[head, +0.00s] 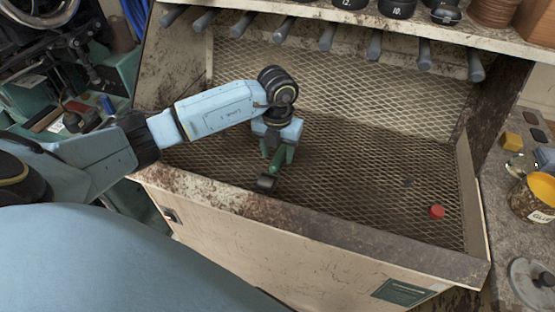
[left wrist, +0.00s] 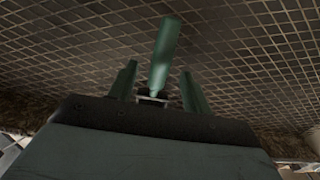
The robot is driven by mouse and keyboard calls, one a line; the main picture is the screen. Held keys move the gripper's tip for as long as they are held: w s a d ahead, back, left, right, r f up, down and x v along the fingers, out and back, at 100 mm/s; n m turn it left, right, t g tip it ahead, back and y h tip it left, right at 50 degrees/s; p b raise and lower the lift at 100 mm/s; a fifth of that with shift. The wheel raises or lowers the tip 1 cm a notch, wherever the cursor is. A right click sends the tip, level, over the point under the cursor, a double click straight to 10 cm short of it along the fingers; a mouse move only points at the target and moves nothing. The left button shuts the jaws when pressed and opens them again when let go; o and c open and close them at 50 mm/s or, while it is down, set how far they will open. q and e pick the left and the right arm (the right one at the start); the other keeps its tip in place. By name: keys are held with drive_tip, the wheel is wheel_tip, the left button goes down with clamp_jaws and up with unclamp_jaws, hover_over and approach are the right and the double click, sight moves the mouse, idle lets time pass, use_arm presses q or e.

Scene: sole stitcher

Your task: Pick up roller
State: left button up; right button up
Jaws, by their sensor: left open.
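The roller has a green handle (head: 277,162) and a dark cylindrical head (head: 266,183), and it is in the bench's mesh-lined bay near the front edge. My left gripper (head: 278,156) points down over it and is open, with its fingers on either side of the handle. In the left wrist view the green handle (left wrist: 164,55) stands between the two green fingers of the left gripper (left wrist: 160,82). Gaps show on both sides of the handle there. My right gripper is not in view.
The bay's rusty front rim (head: 300,215) runs close to the roller. A small red object (head: 437,211) lies on the mesh at the right. Several grey rods (head: 326,37) hang under the shelf behind. A glue jar (head: 535,195) stands on the right counter. The middle mesh is clear.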

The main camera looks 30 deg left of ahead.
use_arm(q)
wheel_tip(320, 180, down, 2)
drive_tip(key=shift+f, duration=0.1)
clamp_jaws()
idle(0.4)
